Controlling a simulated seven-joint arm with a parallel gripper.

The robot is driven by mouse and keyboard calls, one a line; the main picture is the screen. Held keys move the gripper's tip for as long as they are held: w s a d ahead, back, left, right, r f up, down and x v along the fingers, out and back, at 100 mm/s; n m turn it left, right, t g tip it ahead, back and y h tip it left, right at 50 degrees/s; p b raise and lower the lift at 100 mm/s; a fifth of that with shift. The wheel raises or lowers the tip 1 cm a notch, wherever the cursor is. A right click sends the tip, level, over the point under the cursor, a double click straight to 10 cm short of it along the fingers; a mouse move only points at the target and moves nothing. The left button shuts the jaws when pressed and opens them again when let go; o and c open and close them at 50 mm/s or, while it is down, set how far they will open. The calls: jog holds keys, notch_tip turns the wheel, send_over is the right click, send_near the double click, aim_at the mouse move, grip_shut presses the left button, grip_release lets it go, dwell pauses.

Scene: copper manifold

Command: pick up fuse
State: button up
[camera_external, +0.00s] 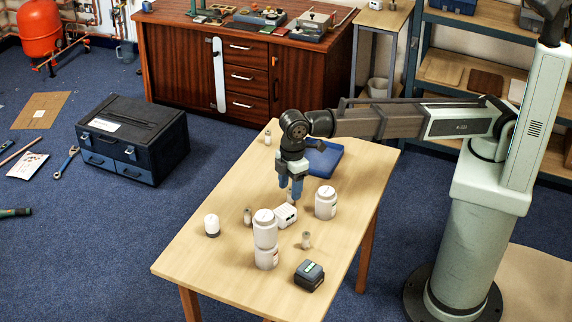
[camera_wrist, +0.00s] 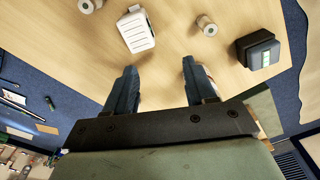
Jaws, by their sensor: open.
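Several small pale cylinders that look like fuses stand on the wooden table (camera_external: 190,264): one at the back (camera_external: 268,138), one left of the white bottles (camera_external: 248,216) and one near the right front (camera_external: 306,240). My gripper (camera_external: 290,192) points down over the middle of the table, behind a white box (camera_external: 286,215). Its fingers are apart, with only bare tabletop visible between them (camera_wrist: 159,68). A pale object (camera_wrist: 210,78) is partly hidden behind the right finger.
Two white bottles, apparently stacked (camera_external: 265,230), stand in front of the white box. Another white bottle (camera_external: 326,202) is to its right. A dark box (camera_external: 309,275) sits at the front, a white-topped container (camera_external: 211,225) at left, and a blue tray (camera_external: 322,160) behind my gripper.

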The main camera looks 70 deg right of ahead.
jog(key=n, duration=0.1)
send_over(306, 234)
jog(key=shift+h, duration=0.4)
jog(key=f, duration=0.8)
jog(key=shift+s+d+f, duration=0.15)
jog(key=shift+d+f, duration=0.05)
jog(key=shift+f, duration=0.2)
jog(key=shift+w+a+f, duration=0.1)
jog(key=shift+f, duration=1.3)
jog(key=shift+w+a+f, duration=0.1)
jog(key=shift+f, duration=1.25)
grip_shut()
